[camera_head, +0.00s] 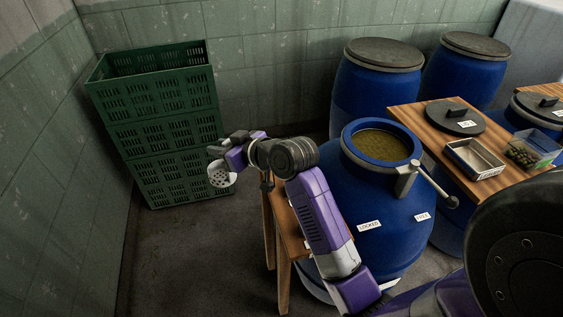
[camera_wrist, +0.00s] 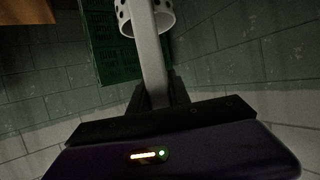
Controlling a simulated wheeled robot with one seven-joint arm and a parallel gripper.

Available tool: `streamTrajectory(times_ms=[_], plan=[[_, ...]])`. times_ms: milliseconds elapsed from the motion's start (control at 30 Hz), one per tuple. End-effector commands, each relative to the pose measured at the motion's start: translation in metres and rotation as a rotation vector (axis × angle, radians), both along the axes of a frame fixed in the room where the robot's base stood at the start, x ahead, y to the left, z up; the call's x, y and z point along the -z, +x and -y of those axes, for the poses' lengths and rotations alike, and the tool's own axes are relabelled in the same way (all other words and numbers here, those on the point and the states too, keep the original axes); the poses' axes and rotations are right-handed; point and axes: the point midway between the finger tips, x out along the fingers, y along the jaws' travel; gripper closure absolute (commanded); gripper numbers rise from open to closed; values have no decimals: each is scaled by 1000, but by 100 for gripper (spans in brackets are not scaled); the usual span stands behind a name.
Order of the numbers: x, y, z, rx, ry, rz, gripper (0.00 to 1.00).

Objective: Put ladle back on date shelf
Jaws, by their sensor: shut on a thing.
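My gripper (camera_wrist: 160,98) is shut on the grey handle of the ladle (camera_wrist: 150,60). The ladle's white perforated cup also shows in the head view (camera_head: 221,175), held in the air in front of the stacked green crates. In the wrist view the handle runs up from between the fingers to the cup at the top edge. In the head view my fingers are small and dark, left of the open blue barrel. No shelf that I can tell as the date shelf shows.
Stacked green crates (camera_head: 168,165) stand at the back left. An open blue barrel (camera_head: 385,215) holds brownish contents and has a clamp lever. A wooden stool (camera_head: 283,240) is partly behind my arm. A wooden table (camera_head: 480,140) at right bears a lid, metal tray and olive box.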

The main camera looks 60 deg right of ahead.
Motion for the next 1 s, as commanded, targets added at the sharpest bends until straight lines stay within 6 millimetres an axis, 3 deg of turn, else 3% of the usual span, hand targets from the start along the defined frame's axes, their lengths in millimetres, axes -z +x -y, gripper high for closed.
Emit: streamTrajectory(times_ms=[33, 200, 400, 533, 633, 733, 1000], plan=[[-22, -6, 28, 31, -8, 9, 100], [-87, -40, 96, 115, -12, 9, 100], [-147, -87, 145, 198, -15, 1, 100], [-169, -109, 159, 231, -16, -4, 100], [-174, -117, 164, 243, -14, -8, 100], [-164, -120, 165, 247, -10, -13, 100], [-99, -120, 164, 246, -7, -16, 100]])
